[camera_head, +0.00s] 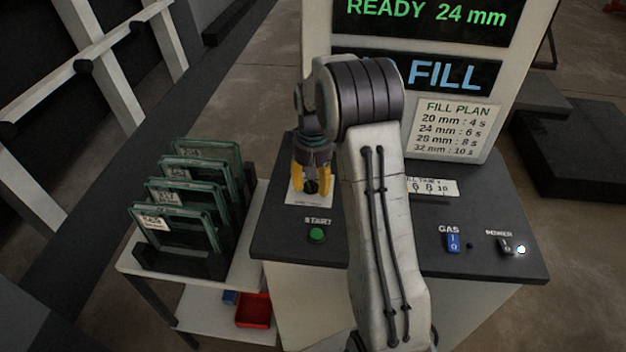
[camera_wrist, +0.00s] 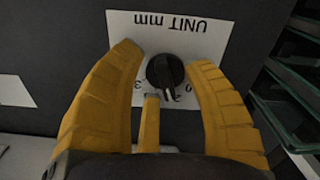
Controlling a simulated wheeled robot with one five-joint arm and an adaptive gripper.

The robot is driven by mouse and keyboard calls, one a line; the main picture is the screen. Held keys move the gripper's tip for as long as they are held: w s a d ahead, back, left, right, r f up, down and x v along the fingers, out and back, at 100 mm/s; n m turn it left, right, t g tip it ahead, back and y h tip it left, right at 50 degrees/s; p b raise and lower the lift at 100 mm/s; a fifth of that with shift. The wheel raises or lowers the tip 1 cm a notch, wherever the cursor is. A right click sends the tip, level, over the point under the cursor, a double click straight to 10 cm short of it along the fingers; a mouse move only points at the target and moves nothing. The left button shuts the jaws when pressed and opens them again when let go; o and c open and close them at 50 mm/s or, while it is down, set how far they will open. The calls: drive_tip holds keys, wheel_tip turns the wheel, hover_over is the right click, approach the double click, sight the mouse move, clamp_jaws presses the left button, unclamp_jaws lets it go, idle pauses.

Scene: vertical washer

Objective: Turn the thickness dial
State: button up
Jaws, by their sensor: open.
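The thickness dial (camera_wrist: 165,72) is a round black knob with a pale pointer line. It sits on a white plate (camera_wrist: 190,30) marked "UNIT mm", which appears upside down in the wrist view. My gripper (camera_wrist: 166,75) is open, with its yellow fingers on either side of the dial and a gap visible on both sides. In the head view my gripper (camera_head: 312,182) points down over the dial's plate (camera_head: 300,199) on the dark console, and the fingers mostly hide the dial. The numbers around the dial are largely covered by the fingers.
The display (camera_head: 430,20) reads "READY 24 mm", above a "FILL" sign (camera_head: 445,75) and a fill plan (camera_head: 456,128). The console has a green START button (camera_head: 317,235), GAS switch (camera_head: 453,242) and POWER switch (camera_head: 506,245). Glass panes (camera_head: 175,225) stand in a rack at left.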

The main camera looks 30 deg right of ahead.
sight(313, 182)
drive_tip(key=shift+r, duration=0.15)
wheel_tip(313, 182, up, 12)
idle(0.5)
idle(0.5)
